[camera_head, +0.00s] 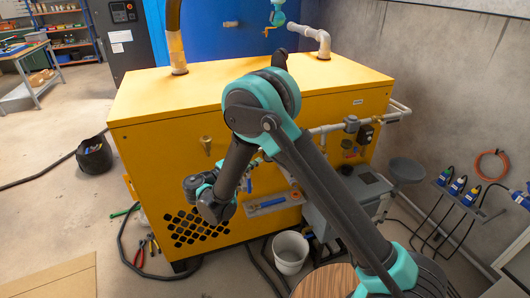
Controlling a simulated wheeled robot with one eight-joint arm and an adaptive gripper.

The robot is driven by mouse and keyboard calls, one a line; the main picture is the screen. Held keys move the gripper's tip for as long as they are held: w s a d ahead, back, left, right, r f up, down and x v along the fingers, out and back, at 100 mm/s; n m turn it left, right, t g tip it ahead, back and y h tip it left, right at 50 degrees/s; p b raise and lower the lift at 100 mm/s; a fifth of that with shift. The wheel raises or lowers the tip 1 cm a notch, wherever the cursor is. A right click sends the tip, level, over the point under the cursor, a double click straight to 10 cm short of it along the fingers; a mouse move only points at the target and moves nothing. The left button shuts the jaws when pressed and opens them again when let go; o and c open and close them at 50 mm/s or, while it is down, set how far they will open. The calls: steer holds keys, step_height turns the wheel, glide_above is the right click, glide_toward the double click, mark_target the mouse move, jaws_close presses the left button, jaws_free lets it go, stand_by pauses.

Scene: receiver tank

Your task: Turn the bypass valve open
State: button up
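No valve is clearly marked as the bypass valve. A pale pipe (328,128) with fittings runs along the right of the yellow cabinet (150,101). A round fitting (351,123) and a dark fitting (365,134) sit on it. A small blue part (249,185) shows beside my wrist, in front of the cabinet's face; I cannot tell if it is a handle. My arm bends down from its elbow to my gripper end (203,190), close to the cabinet front above the dark grille. Its fingers are not distinguishable, and my arm hides part of the pipework.
A small tray (272,205) is on the cabinet front. A white bucket (290,252) stands on the floor below, with a grey box (345,205) to its right. Hoses and tools lie on the floor. A black bag (94,156) lies left; the floor there is mostly open.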

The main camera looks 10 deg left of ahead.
steer(key=shift+v, duration=1.15)
steer(key=w+d+r+m+g+y, duration=0.1)
steer(key=w+d+g, duration=0.25)
steer(key=d, duration=0.75)
steer(key=w+d+m+g, duration=0.1)
steer(key=w+d+g, duration=0.25)
steer(key=d, duration=0.75)
steer(key=s+d+f+m+g+y, duration=0.1)
steer(key=s+d+m+g+y, duration=0.25)
steer(key=d, duration=0.95)
steer(key=s+d+f+m+y, duration=0.2)
steer(key=s+d+m, duration=0.1)
steer(key=s, duration=0.5)
steer(key=s+d+f+m+y, duration=0.2)
steer(key=s+d, duration=0.3)
steer(key=s, duration=0.4)
steer(key=shift+f+m+y, duration=0.35)
steer(key=shift+m+y, duration=0.1)
steer(key=shift+y, duration=0.3)
